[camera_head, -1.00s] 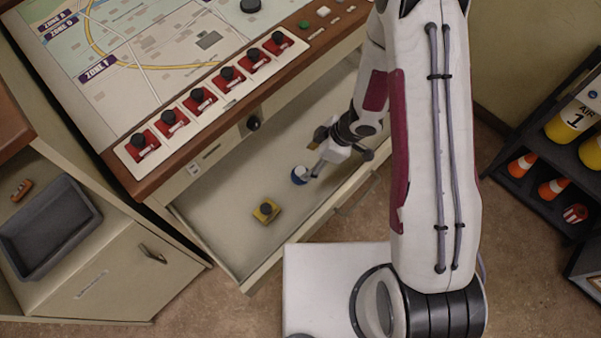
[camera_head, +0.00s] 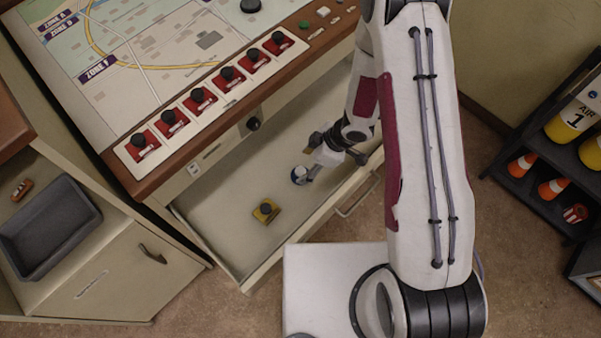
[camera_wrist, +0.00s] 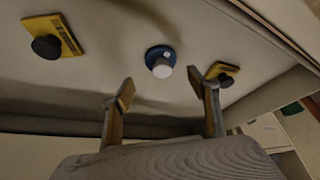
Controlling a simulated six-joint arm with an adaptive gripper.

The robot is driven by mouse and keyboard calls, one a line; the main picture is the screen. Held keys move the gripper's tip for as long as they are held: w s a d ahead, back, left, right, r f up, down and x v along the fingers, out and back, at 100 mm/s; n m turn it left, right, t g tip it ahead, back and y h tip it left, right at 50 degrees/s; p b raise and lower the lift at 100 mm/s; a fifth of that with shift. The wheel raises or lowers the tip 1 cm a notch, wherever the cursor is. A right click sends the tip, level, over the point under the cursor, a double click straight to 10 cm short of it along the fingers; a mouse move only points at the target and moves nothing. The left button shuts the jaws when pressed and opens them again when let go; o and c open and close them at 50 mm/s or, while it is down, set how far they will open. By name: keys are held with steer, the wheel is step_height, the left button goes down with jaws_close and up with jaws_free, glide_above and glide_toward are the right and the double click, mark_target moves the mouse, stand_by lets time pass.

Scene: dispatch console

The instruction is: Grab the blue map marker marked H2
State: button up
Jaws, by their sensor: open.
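The blue map marker (camera_wrist: 158,55) is a round blue disc with a white knob. It lies in the open drawer, and in the head view (camera_head: 299,175) it sits right beside the tip of my gripper (camera_head: 316,162). In the wrist view my gripper (camera_wrist: 165,94) is open and empty. Its two fingers are spread wide, with the marker beyond and between the tips, apart from both. No H2 label can be read.
One yellow marker with a black knob (camera_wrist: 60,32) lies left of the blue one. It shows in the head view (camera_head: 266,210). Another yellow marker (camera_wrist: 216,69) is close behind my right finger. The drawer wall (camera_head: 290,243) and the console edge (camera_head: 150,187) bound the space.

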mark_target(300, 171)
steer(key=shift+s+x, duration=0.15)
steer(key=shift+x, duration=0.55)
steer(key=shift+s+x, duration=0.15)
steer(key=shift+x, duration=1.6)
steer(key=c, duration=1.2)
